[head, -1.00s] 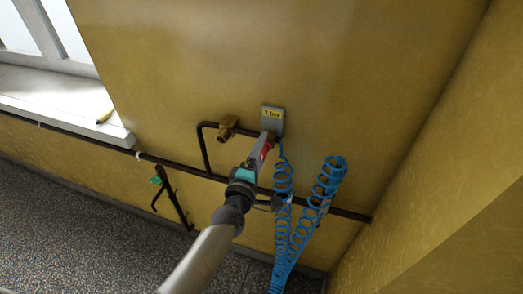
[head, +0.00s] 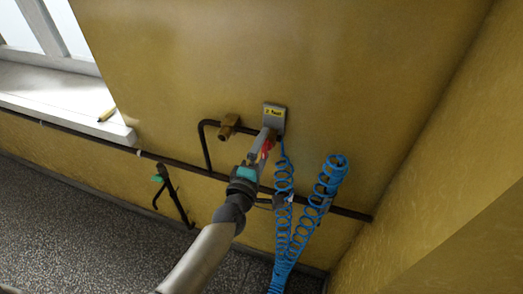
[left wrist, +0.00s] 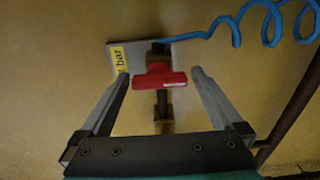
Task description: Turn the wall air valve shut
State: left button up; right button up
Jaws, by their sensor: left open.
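The wall air valve has a red handle (left wrist: 160,79), which also shows in the head view (head: 267,146). In the left wrist view the handle lies across the dark pipe (left wrist: 162,103), roughly at right angles to it. My left gripper (left wrist: 160,74) is open, with one finger on each side of the handle and a gap visible at each end. In the head view the left gripper (head: 266,143) is at the valve and partly hides it. My right gripper is not in view.
A grey plate with a yellow label (head: 274,115) is behind the valve. Blue coiled hoses (head: 327,185) hang to the right. A brass fitting (head: 228,126) sits on the pipe at left. A long dark pipe (head: 100,140) runs along the wall. A windowsill (head: 60,112) is at upper left.

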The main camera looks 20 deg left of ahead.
pick_arm(q)
jog(key=shift+s, duration=0.15)
jog(key=s, duration=1.5)
jog(key=shift+a, duration=0.25)
jog(key=s+f+m+g+h+b, duration=0.1)
jog(key=s+f+m+g+b, duration=0.3)
jog(key=f, duration=1.1)
jog(key=s+f+m+g+b, duration=0.1)
jog(key=s+f+m+g, duration=0.5)
jog(key=f, duration=1)
jog(key=s+a+f+m+g+y+b, duration=0.1)
jog(key=s+a+f+m+g+b, duration=0.2)
jog(key=s+f, duration=1.6)
jog(key=s+m+g+b, duration=0.1)
jog(key=s+m+g, duration=0.1)
jog(key=m+g, duration=0.2)
jog(key=shift+s+a+m+y, duration=0.3)
jog(key=shift+s+m, duration=0.1)
jog(key=shift+m, duration=1.3)
